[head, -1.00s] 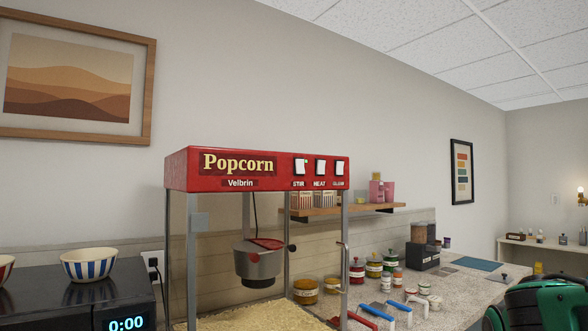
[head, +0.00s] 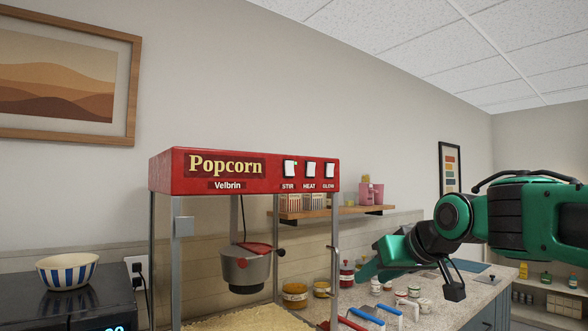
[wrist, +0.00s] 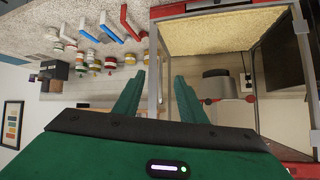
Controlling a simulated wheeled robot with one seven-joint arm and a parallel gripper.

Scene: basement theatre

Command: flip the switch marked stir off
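The red popcorn machine (head: 170,172) stands left of centre in the head view. Its front panel has three white rocker switches; the STIR switch (head: 290,168) is the leftmost, with a small green light at its upper right. The HEAT switch (head: 311,169) and the third switch (head: 330,170) sit to its right. My gripper (head: 370,268) is right of the machine and lower than the panel, apart from it. In the wrist view my gripper (wrist: 160,73) is open and empty, its two green fingers apart. The machine appears upside down there, and the switches cannot be made out.
A shelf (head: 345,211) with boxes and pink items is on the wall behind the machine. Jars and scoops (head: 367,314) are on the counter (head: 484,295) below my gripper. A striped bowl (head: 67,271) stands on a black appliance at left. The air before the panel is clear.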

